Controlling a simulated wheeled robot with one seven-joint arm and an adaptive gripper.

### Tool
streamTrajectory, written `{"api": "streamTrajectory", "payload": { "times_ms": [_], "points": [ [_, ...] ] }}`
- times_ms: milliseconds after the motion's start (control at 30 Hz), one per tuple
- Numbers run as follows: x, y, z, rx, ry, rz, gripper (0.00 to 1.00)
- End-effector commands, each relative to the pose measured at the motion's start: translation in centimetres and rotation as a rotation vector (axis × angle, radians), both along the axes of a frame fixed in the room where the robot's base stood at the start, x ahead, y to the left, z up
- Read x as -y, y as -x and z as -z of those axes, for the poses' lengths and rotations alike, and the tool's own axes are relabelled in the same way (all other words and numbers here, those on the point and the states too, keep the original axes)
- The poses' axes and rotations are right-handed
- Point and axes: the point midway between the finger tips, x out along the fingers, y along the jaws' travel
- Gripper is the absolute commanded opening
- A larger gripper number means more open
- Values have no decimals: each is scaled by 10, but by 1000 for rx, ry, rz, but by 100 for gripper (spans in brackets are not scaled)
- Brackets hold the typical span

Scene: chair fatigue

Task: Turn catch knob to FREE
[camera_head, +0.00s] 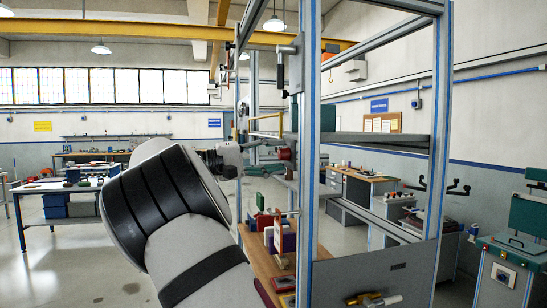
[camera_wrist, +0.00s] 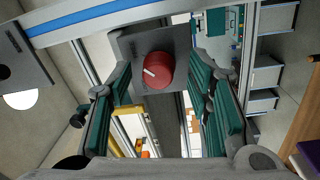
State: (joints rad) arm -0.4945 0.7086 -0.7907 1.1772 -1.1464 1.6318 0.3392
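The catch knob (camera_wrist: 158,70) is a round red knob with a white pointer mark on a grey plate (camera_wrist: 125,45). In the wrist view, the mark points toward the left of the picture; any lettering on the plate is too small to read. In the head view, the red knob (camera_head: 284,154) shows beside the frame post. My gripper (camera_wrist: 162,80) is open, with its green-padded fingers spread on either side of the knob. The knob appears beyond the fingertips, with visible space on both sides; I cannot tell the exact depth.
A tall metal frame with blue-edged posts (camera_head: 309,150) stands in front of my arm. A wooden bench (camera_head: 262,262) with several coloured blocks lies below. A teal machine (camera_head: 515,245) stands at the right. Open floor (camera_head: 60,275) is at the left.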

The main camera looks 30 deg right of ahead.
Motion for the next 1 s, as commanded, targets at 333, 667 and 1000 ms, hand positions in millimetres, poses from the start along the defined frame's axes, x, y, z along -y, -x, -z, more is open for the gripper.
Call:
{"api": "streamTrajectory", "payload": {
  "times_ms": [333, 667, 1000],
  "points": [
    [-15, -5, 1, 0, 3, -3, 46],
    [-78, -23, 5, 2, 3, -4, 46],
    [-114, -33, 8, 1, 0, 0, 46]
  ]
}}
